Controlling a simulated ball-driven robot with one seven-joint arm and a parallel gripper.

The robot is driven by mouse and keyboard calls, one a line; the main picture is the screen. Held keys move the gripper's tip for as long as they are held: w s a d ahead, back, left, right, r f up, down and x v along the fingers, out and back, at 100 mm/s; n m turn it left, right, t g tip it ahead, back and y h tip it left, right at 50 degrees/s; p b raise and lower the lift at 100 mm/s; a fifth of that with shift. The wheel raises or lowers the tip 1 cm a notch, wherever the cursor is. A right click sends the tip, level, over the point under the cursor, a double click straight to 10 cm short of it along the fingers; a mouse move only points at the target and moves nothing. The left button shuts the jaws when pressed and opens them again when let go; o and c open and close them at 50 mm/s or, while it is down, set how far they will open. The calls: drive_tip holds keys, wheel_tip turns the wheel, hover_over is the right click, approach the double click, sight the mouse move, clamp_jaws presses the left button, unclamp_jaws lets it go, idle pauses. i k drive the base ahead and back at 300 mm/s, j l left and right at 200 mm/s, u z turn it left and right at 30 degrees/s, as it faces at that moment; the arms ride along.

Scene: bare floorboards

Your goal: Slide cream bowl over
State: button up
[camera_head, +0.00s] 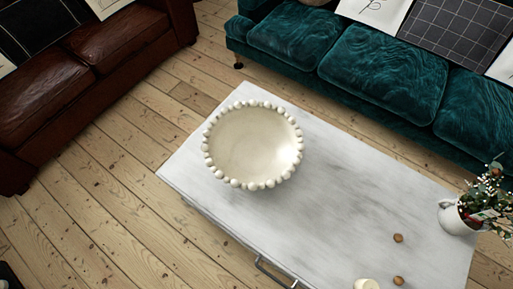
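The cream bowl (252,146) has a rim of round beads. It sits upright on the white marble-look table (350,196), near the table's far left end. Its inside looks empty. My gripper is not in the head view, so whether it is open or shut does not show.
A white pitcher (457,217) with flowers stands at the table's right end. Two small brown round things (398,238) and a cream object (367,284) lie near the front right. A teal sofa (375,70) and a brown leather sofa (80,75) flank the table. Mid-table is clear.

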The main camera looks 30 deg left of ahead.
sight(252, 146)
drive_tip(key=i+j+u, duration=1.1)
